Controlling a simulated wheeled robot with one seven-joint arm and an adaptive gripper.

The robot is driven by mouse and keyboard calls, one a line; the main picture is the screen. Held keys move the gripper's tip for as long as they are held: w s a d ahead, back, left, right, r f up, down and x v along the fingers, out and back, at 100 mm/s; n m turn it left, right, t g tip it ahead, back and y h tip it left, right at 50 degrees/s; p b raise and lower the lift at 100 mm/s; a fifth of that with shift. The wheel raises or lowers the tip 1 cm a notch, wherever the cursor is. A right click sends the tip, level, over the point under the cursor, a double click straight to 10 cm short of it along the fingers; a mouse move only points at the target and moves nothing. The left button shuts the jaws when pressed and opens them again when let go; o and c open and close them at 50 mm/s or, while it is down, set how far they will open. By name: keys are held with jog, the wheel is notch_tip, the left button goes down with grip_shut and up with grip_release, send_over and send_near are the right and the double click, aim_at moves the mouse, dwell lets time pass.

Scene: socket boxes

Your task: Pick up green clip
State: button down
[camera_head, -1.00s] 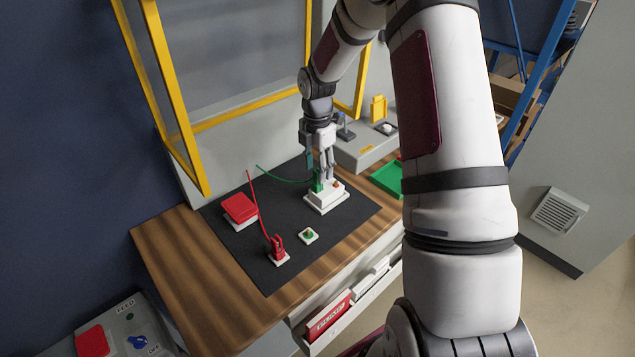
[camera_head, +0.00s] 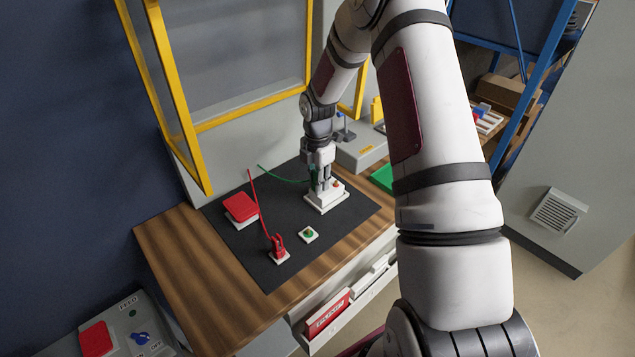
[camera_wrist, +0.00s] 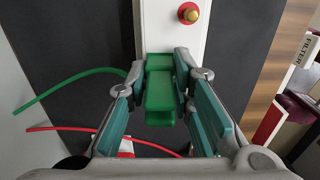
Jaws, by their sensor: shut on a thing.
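The green clip (camera_wrist: 160,92) stands on the white socket box (camera_wrist: 148,25) in the wrist view, with a green wire (camera_wrist: 60,88) running off to the left. My gripper (camera_wrist: 160,92) is around the clip, one finger on each side, and shut on it. In the head view my gripper (camera_head: 321,188) is down at the white box (camera_head: 325,205) on the black mat. The clip is mostly hidden there behind the fingers. The green wire (camera_head: 285,179) shows to its left. The clip appears still on the box.
A red clip (camera_head: 279,248) with a red wire stands on a small base at the front of the black mat (camera_head: 275,275). A red-lidded box (camera_head: 240,208) is at left, a green button (camera_head: 309,234) at the middle. A grey box (camera_head: 362,152) stands behind.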

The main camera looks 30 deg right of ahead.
jog(key=shift+r, duration=0.1)
jog(key=shift+r, duration=0.5)
notch_tip(320, 180, up, 2)
jog(key=shift+w+r+b, duration=0.1)
jog(key=shift+r+b, duration=0.05)
jog(key=shift+b, duration=0.2)
jog(key=s+a, duration=0.2)
jog(key=s, duration=0.5)
jog(key=s+a+r, duration=0.1)
jog(key=s+a, duration=0.2)
jog(key=s, duration=0.5)
jog(key=shift+s+r, duration=0.25)
jog(key=shift+p, duration=0.55)
jog(key=shift+w, duration=0.1)
